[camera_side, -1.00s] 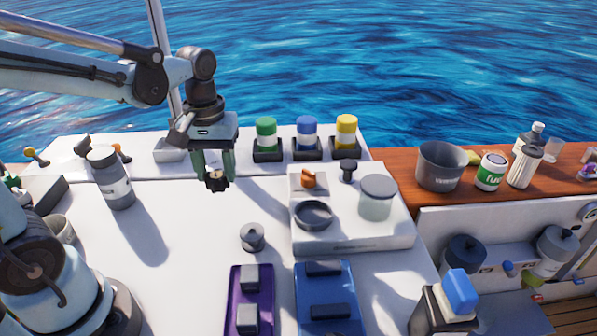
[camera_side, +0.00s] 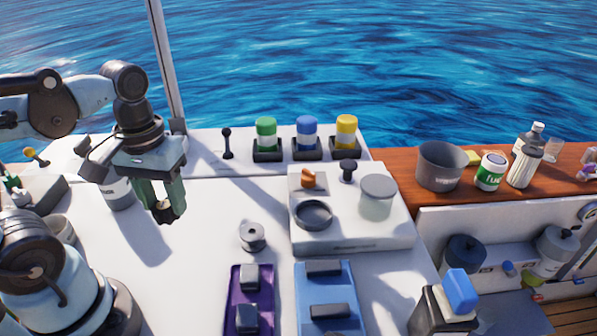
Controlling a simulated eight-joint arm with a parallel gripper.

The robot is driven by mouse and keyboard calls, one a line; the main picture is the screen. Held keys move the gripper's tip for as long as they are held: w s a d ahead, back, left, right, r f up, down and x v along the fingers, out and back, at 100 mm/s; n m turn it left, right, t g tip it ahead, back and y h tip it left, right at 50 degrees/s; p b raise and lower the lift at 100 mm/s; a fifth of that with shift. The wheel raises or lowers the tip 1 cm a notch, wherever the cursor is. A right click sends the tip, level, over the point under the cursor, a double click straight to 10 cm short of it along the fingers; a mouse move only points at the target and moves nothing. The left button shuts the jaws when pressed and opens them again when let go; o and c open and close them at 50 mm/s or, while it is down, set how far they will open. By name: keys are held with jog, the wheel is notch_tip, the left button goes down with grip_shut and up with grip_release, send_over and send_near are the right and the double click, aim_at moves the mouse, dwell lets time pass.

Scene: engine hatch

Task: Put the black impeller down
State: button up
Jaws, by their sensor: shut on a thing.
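My gripper (camera_side: 166,212) hangs over the white deck, pointing down, in the left part of the side view. It is shut on a small dark piece, the black impeller (camera_side: 163,213), which shows between the fingertips. The fingers partly cover the impeller. It appears to be above the deck surface, but the exact gap is hard to tell. A grey spool-like part (camera_side: 252,236) stands on the deck to the right of my gripper.
A raised white housing (camera_side: 350,240) with a dark ring and a clear-sided jar stands to the right. Purple (camera_side: 240,325) and blue (camera_side: 338,285) trays lie in front. A grey canister (camera_side: 120,195) stands behind my gripper. Bare deck (camera_side: 185,275) lies below it.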

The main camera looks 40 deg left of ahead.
jog(key=a+f, duration=0.2)
jog(key=a, duration=0.1)
jog(key=s+a+f, duration=0.1)
jog(key=a+f, duration=0.1)
jog(key=a, duration=0.2)
jog(key=a+f, duration=0.3)
jog(key=a, duration=0.1)
jog(key=shift+s+a, duration=0.15)
jog(key=shift+a, duration=0.05)
jog(key=shift+f, duration=2)
jog(key=o, duration=1)
jog(key=shift+f, duration=0.15)
jog(key=shift+o, duration=0.2)
jog(key=shift+r, duration=6.05)
jog(key=w+d+m+t, duration=0.6)
jog(key=w+d, duration=0.5)
jog(key=d, duration=0.2)
jog(key=shift+d+r+t, duration=0.25)
jog(key=shift+d+t, duration=0.1)
jog(key=shift+t, duration=0.25)
